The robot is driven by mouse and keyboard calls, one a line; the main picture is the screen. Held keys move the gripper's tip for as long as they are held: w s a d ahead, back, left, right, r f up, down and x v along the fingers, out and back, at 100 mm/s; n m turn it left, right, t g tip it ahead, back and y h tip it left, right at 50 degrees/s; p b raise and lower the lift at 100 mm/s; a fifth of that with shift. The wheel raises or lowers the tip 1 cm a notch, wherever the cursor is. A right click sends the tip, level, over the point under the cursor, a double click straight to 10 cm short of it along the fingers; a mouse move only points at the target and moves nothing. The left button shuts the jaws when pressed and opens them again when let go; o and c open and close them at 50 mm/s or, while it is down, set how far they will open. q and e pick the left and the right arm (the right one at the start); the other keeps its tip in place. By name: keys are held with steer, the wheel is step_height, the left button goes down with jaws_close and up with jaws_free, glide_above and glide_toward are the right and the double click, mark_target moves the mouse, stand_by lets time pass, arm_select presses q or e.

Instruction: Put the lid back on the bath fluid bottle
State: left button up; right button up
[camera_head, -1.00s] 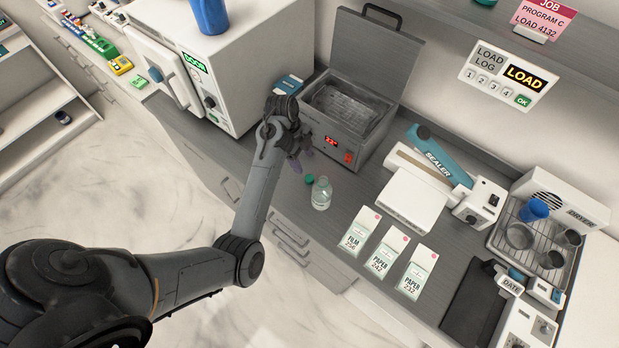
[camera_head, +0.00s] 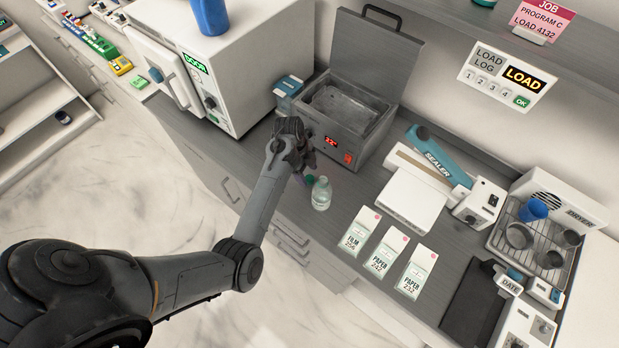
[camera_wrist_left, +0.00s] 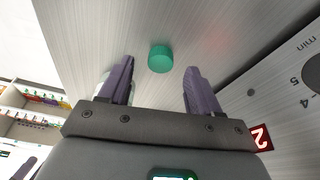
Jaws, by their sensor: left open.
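The bath fluid bottle (camera_head: 321,194) is a small clear bottle standing upright on the grey counter, with no lid on its neck. The green lid (camera_wrist_left: 160,58) lies on the counter and shows between and beyond my fingertips in the left wrist view. In the head view a bit of the lid (camera_head: 309,180) shows beside the bottle, mostly hidden by my gripper. My left gripper (camera_head: 306,166) is above the counter just behind the bottle. It also shows in the wrist view (camera_wrist_left: 158,80), open, with nothing between its purple fingers. My right gripper is not in view.
The open metal bath (camera_head: 345,112) with a red display stands right behind the gripper. The white door unit (camera_head: 235,60) is to the left. Film and paper packs (camera_head: 384,251) lie to the right of the bottle, by the sealer (camera_head: 410,200). The counter's front edge is close.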

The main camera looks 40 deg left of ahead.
mark_target(310, 179)
arm_select(q)
steer(key=shift+x, duration=1.05)
steer(key=c, duration=1.1)
